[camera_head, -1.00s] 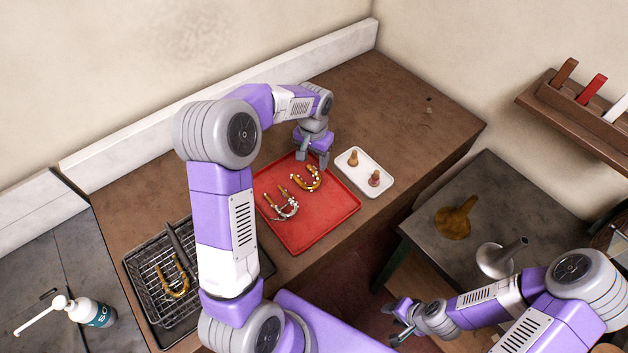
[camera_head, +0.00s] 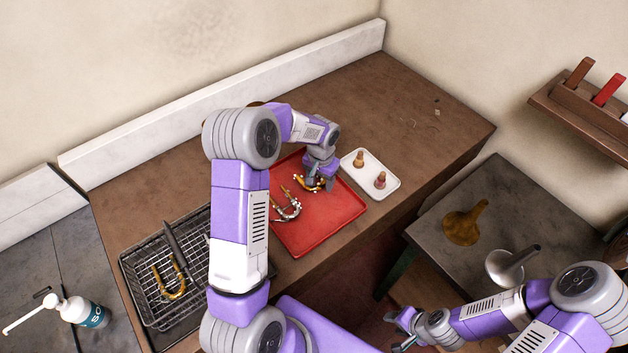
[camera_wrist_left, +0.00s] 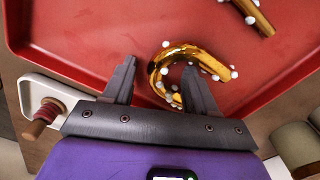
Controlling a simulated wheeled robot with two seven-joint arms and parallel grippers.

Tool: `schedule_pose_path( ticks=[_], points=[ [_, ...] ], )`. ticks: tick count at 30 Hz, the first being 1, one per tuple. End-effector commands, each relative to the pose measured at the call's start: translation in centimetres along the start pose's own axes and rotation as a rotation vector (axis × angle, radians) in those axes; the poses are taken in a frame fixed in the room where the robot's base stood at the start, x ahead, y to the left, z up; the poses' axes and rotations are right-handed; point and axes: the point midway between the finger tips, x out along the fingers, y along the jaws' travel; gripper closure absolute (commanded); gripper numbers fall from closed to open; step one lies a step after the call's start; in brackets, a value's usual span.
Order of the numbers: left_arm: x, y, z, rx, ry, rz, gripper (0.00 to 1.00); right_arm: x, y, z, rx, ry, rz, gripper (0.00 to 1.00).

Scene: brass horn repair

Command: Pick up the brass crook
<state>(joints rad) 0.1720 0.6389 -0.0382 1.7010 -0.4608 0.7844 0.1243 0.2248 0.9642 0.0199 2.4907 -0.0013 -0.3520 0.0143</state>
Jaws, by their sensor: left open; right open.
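A golden brass crook (camera_head: 303,184), a U-shaped tube dotted with small white beads, lies on the red tray (camera_head: 335,222). My left gripper (camera_head: 322,184) is open just above it and hides part of it. In the left wrist view, the open jaws (camera_wrist_left: 160,74) point at the crook's curved end (camera_wrist_left: 180,52); the right finger overlaps the tube. I cannot tell whether they touch. A second, silvery-and-gold crook (camera_head: 290,210) lies nearer on the tray. Another brass crook (camera_head: 168,284) rests in the wire basket. My right gripper (camera_head: 396,331) is open and empty, away from the bench.
A white dish (camera_head: 371,170) with two small wooden-handled pieces stands right of the tray. A wire basket (camera_head: 140,262) and a pump bottle (camera_head: 82,310) are at left. Funnel-shaped parts (camera_head: 464,226) stand on the grey table. The back of the bench is clear.

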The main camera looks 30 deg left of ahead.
Motion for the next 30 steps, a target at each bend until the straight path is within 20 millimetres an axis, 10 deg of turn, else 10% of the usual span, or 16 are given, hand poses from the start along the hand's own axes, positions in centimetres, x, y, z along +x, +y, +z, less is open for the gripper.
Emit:
schedule_pose_path(
  ticks=[7, 18, 30],
  points=[
    [0.1, 0.0, 0.0, 0.000, 0.001, 0.000, 0.44, 0.0, 0.0, 0.0, 0.000, 0.000, 0.000, 0.57],
    [0.1, 0.0, 0.0, 0.000, 0.000, 0.000, 1.00, 0.0, 0.0, 0.0, 0.000, 0.000, 0.000, 0.57],
    [-1.7, 0.0, -0.1, -0.001, 0.005, -0.001, 1.00, 0.1, 0.0, 0.0, 0.000, 0.000, 0.000, 0.57]
  ],
)
